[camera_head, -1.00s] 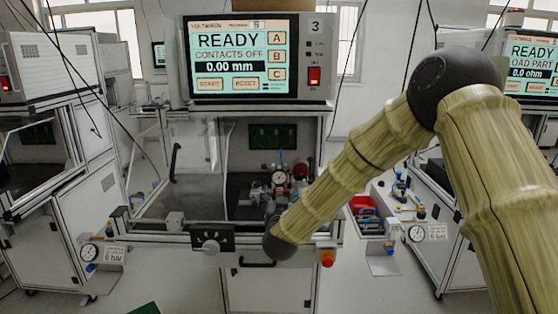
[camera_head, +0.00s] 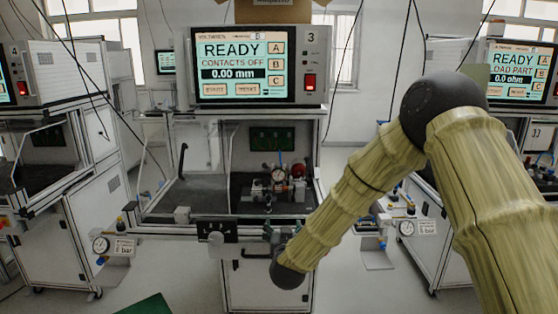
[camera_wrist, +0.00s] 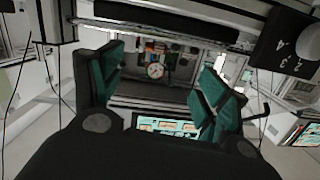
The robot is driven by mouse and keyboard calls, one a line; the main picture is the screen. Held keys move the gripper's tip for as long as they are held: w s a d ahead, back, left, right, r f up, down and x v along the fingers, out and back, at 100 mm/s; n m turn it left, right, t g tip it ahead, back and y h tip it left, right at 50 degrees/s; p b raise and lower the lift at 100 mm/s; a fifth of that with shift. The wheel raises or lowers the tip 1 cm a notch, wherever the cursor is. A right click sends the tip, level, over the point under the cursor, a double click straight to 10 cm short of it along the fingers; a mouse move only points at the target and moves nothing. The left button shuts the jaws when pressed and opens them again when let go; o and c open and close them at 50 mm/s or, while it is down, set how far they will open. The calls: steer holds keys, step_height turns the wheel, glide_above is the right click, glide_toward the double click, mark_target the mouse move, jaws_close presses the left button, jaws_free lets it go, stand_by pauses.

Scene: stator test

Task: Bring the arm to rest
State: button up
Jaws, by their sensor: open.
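My gripper (camera_wrist: 158,72) is open and empty in the wrist view, its two green-padded fingers wide apart. In the head view, my bamboo-textured arm bends down from the right. Its dark end, with the gripper (camera_head: 273,236) partly hidden, is in front of the lower front edge of test station 3 (camera_head: 265,216). The station screen (camera_head: 242,65) reads READY, CONTACTS OFF, 0.00 mm. The fixture with a dial gauge (camera_head: 278,177) sits inside the open bay; the gauge also shows between my fingers in the wrist view (camera_wrist: 155,71).
A dark selector plate with a round knob (camera_head: 216,238) sticks out at the station front, just left of my gripper. More stations stand at left (camera_head: 75,195) and right (camera_head: 517,73). A green floor patch (camera_head: 148,305) lies in front.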

steer(key=s+d+f+n+g+p, duration=0.1)
steer(key=s+d+f+g, duration=0.35)
steer(key=s+f, duration=0.8)
steer(key=s+d+f+g+p, duration=0.1)
steer(key=s+d+f+g, duration=0.35)
steer(key=s+f, duration=0.8)
steer(key=s+d+f+g, duration=0.2)
steer(key=s+d+f, duration=0.1)
steer(key=s, duration=0.7)
steer(key=s+d+f+g, duration=0.3)
steer(key=s+d+f, duration=0.1)
steer(key=s, duration=0.7)
steer(key=s+d+f+g, duration=0.2)
steer(key=s+d+f, duration=0.2)
steer(key=s, duration=0.6)
steer(key=shift+s+d+m+g+h+p, duration=0.3)
steer(key=shift+s+d+p, duration=0.15)
steer(key=shift+d, duration=0.3)
steer(key=shift+w+f, duration=0.1)
